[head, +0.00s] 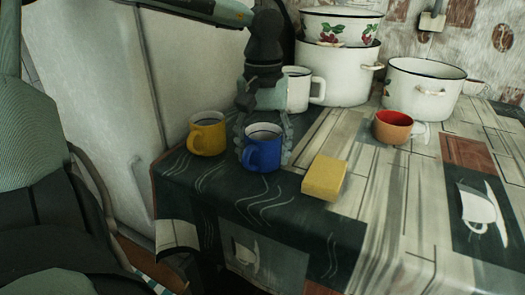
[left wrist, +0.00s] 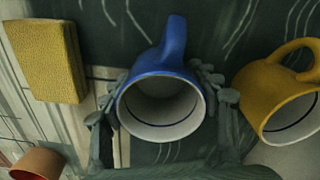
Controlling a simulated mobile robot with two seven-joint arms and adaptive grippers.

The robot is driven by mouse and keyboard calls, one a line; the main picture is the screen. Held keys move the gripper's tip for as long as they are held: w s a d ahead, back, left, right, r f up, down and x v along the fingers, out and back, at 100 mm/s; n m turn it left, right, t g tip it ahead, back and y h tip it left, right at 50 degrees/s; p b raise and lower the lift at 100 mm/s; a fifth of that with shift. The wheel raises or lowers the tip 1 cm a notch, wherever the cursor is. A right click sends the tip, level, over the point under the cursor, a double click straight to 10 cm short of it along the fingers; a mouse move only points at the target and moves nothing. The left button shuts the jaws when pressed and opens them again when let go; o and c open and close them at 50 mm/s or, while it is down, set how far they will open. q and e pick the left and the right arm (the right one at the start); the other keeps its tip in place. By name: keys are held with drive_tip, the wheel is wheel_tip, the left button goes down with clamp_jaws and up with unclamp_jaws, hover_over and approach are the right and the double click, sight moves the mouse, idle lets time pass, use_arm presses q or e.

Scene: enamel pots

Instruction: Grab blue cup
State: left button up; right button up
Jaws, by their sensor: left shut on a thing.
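The blue cup (head: 262,148) stands upright near the front of the table, its handle facing the camera in the head view. It also shows in the left wrist view (left wrist: 160,75), with its white inside open to the camera. My left gripper (head: 264,132) comes down over it from above and behind. Its fingers, seen in the left wrist view (left wrist: 162,100), are on both sides of the cup and shut on it. The cup appears to rest on the tablecloth; a small lift cannot be told. My right gripper is not in view.
A yellow cup (head: 207,134) stands close left of the blue cup. A yellow sponge (head: 324,178) lies to its right. A red-brown cup (head: 393,127) stands farther right. White enamel pots (head: 335,72) and a white mug (head: 298,90) stand behind. The table's front right is clear.

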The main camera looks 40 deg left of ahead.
use_arm(q)
drive_tip(key=shift+c, duration=0.9)
drive_tip(key=shift+r, duration=0.1)
